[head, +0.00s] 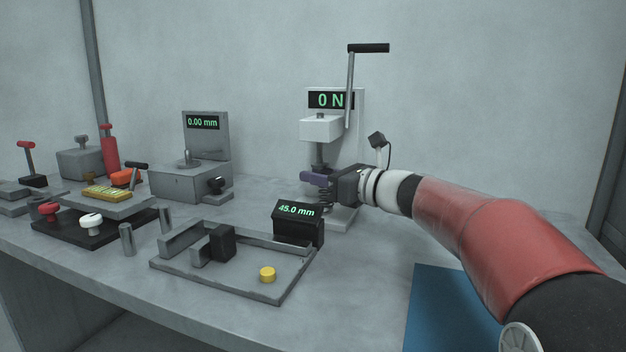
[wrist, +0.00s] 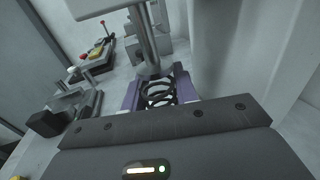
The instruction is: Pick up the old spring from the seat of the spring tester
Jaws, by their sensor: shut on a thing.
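The spring tester (head: 352,118) stands at the back of the bench, with a "0 N" display and a lever with a black grip at its top. The old spring (wrist: 158,91) is a dark coil, upright under the tester's grey plunger (wrist: 147,50). My gripper (head: 318,181) reaches in from the right at the tester's seat. Its purple fingers lie on both sides of the spring in the wrist view (wrist: 159,92) and are shut on it. In the head view the spring (head: 325,196) is partly hidden by the fingers. The seat under the spring is mostly hidden.
A black "45.0 mm" display (head: 298,222) and a grey tray (head: 215,281) with a yellow button (head: 267,274) stand in front of the tester. A "0.00 mm" gauge (head: 190,180) is to the left. A blue mat (head: 448,310) lies at the front right.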

